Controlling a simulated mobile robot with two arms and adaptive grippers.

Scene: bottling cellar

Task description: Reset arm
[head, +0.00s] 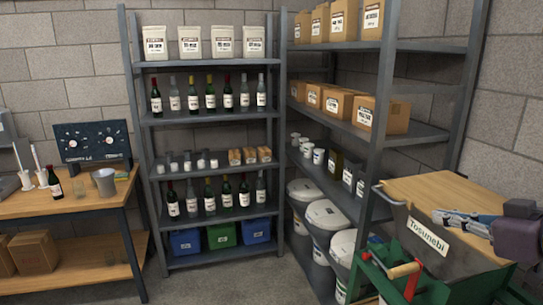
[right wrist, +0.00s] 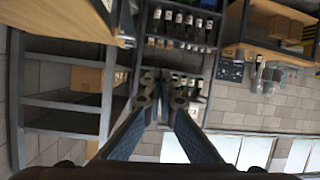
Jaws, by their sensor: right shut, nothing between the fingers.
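My right gripper (head: 440,216) is at the right of the head view, its fingers pointing left over the wooden top of the Tosunebi cart (head: 440,190). It is shut and empty. In the right wrist view its two fingers (right wrist: 162,90) reach up from the bottom edge and close in on each other, with nothing held between them. The shelves behind lie well beyond the fingertips. My left gripper is not in view.
The back shelf rack (head: 205,118) holds bottles, glasses and bins; the right rack (head: 420,136) holds cartons and tubs. A wooden workbench (head: 88,204) is at left. Floor (head: 215,285) between is clear.

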